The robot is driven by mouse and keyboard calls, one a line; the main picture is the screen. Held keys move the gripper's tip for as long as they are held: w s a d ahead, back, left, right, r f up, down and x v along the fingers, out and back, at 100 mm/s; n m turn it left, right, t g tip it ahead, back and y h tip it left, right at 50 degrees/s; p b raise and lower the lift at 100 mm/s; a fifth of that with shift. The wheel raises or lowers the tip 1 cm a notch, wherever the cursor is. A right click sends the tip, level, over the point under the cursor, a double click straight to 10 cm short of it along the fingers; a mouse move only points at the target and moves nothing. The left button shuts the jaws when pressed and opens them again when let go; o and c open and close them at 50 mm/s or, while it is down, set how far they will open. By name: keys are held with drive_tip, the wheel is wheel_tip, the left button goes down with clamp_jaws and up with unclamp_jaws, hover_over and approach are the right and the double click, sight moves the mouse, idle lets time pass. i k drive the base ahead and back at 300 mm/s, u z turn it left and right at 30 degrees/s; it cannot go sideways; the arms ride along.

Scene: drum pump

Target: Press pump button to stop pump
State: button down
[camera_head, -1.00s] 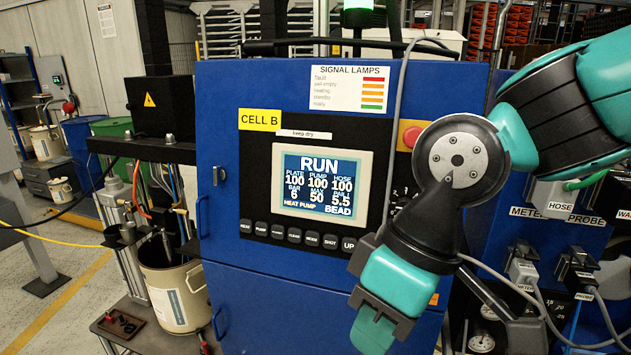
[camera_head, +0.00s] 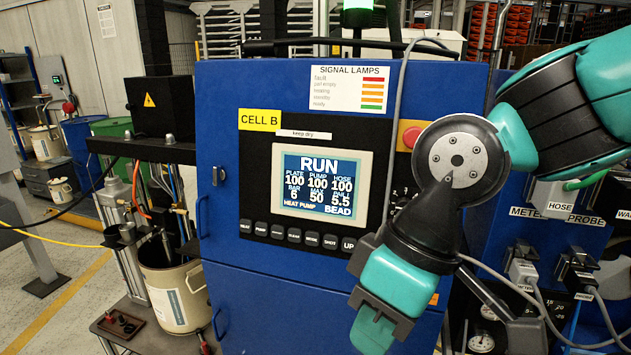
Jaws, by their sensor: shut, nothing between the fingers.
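The blue control cabinet (camera_head: 224,95), labelled CELL B, fills the middle of the view. Its screen (camera_head: 320,181) reads RUN, with PLATE 100, PUMP 100 and HOSE 100. Below the screen is a row of dark buttons; the pump button (camera_head: 262,229) is the second from the left, right of the HEAT button (camera_head: 245,227). My gripper (camera_head: 372,333) is shut and empty, pointing down in front of the cabinet's right part, to the right of and below the button row. My arm hides the right end of the row. The gripper appears apart from the panel.
A red stop button (camera_head: 411,137) on yellow sits close beside my arm. A grey cable (camera_head: 397,110) hangs down the panel's right side. Hose and probe connectors (camera_head: 555,200) crowd the right. A drum (camera_head: 172,290) stands left. The panel front left of my gripper is clear.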

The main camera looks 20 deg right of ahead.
sight(262, 227)
drive_tip(key=z, duration=3.2)
drive_tip(key=k, duration=1.55)
drive_tip(key=u, duration=1.45)
drive_tip(key=i, duration=0.5)
drive_tip(key=u, duration=0.05)
